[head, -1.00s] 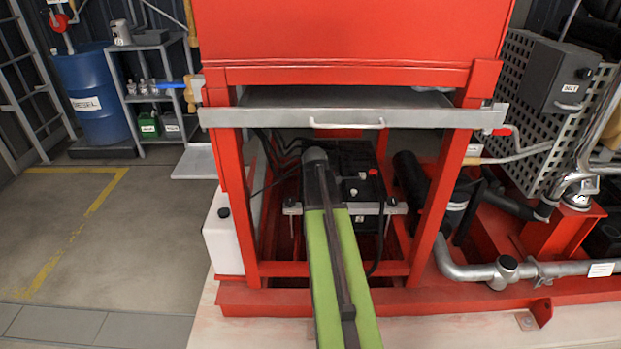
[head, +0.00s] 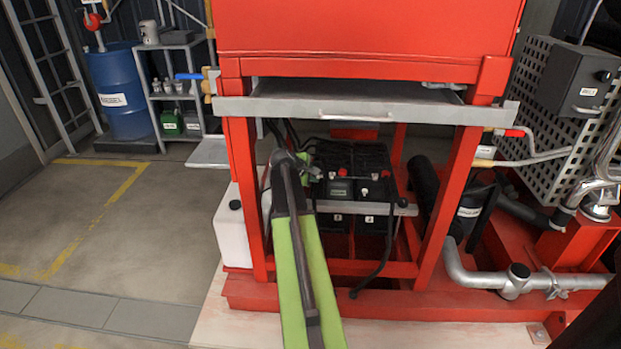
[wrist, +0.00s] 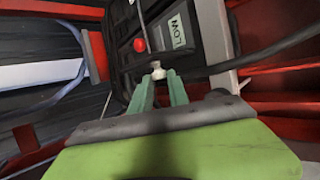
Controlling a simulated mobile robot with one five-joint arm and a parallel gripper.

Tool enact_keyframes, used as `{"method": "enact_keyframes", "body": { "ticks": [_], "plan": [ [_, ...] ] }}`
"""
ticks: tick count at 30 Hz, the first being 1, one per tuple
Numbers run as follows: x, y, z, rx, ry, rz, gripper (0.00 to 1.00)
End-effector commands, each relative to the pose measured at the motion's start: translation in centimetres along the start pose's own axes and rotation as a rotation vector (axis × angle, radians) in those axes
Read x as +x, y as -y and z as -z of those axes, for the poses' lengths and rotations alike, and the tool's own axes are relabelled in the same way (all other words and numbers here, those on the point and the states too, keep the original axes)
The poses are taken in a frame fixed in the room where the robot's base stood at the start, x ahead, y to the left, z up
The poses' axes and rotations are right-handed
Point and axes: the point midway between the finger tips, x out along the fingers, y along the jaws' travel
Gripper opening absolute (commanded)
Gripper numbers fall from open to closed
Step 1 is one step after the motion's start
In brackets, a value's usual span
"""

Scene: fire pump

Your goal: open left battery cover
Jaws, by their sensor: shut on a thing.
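Two black batteries stand side by side inside the red frame. The left battery (head: 341,190) has a black top with a red cap; in the wrist view a black battery (wrist: 190,52) with a "LOW" label and a red cap (wrist: 140,45) lies just beyond my fingers. My gripper (wrist: 159,78) is shut on a small pale knob (wrist: 157,70) close to the battery's near edge. In the head view my gripper (head: 306,172) is at the left battery's left side. I cannot tell whether the knob belongs to the battery cover.
A grey bar (head: 380,209) crosses the batteries' front. A metal tray with a handle (head: 355,117) overhangs them. Red posts (head: 446,190) stand on both sides. A black cable (head: 377,265) hangs at the front. A white tank (head: 233,235) stands left.

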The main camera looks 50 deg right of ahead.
Motion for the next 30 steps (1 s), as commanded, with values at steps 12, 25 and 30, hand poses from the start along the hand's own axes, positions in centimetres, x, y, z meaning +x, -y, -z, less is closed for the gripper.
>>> {"method": "enact_keyframes", "body": {
  "ticks": [12,25,30],
  "plan": [
    [0.8,-0.2,-1.6,0.011,0.017,0.005,0.41],
    [-0.5,-0.4,-1.6,0.009,0.015,0.004,0.41],
    [-3.7,-0.6,-1.8,0.01,0.014,0.004,0.41]
  ]
}}
